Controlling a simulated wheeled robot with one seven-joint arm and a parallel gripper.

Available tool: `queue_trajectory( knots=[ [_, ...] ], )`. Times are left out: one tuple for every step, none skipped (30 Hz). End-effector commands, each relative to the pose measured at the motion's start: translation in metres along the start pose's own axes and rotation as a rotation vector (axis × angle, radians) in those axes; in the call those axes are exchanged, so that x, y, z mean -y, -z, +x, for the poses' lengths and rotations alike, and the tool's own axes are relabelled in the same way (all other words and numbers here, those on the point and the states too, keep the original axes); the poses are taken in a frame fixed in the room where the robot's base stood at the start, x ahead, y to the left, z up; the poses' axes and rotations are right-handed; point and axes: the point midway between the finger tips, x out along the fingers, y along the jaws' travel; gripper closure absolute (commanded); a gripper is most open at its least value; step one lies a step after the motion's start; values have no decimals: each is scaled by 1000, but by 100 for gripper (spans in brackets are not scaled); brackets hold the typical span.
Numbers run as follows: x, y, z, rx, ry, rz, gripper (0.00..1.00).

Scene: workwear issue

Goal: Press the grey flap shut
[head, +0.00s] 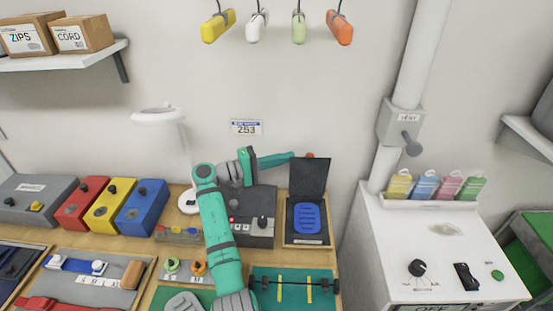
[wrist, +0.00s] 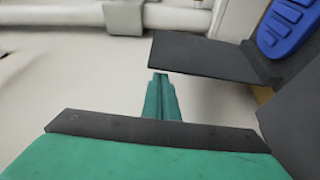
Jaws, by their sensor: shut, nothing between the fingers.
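The grey flap (head: 309,177) stands open and upright at the back of a shallow dark box (head: 289,222) with a wooden edge. A ribbed blue pad (head: 307,217) lies in the box and is uncovered. In the wrist view the flap (wrist: 205,55) is a dark plate beside the fingertips, with the blue pad (wrist: 288,25) at the upper right. My gripper (head: 290,156) is shut and empty, its tips by the flap's upper left corner. It also shows in the wrist view (wrist: 160,76). I cannot tell whether it touches the flap.
A dark control box (head: 252,232) with a knob stands left of the flap's box, under my arm. Blue (head: 141,207), yellow (head: 108,206) and red (head: 82,203) boxes stand farther left. A white cabinet (head: 430,240) stands at the right. The wall is close behind.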

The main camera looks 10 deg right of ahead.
Motion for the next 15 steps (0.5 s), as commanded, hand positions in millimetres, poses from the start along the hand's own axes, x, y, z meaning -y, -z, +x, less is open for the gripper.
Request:
queue_trajectory(
  knots=[
    [0,0,8,-1,1,0,100],
    [0,0,11,-3,1,0,100],
    [0,0,14,-6,1,0,100],
    [0,1,17,-9,1,0,100],
    [0,2,19,-12,1,0,100],
    [0,2,22,-14,1,0,100],
    [0,2,24,-15,1,0,100],
    [0,2,26,-16,1,0,100],
    [0,3,28,-18,1,0,100],
    [0,3,30,-19,1,0,100],
    [0,3,31,-19,1,0,100],
    [0,3,33,-20,1,0,100],
    [0,3,34,-20,1,0,100],
    [0,3,34,-20,2,0,100],
    [0,3,34,-21,2,0,100]
  ],
)
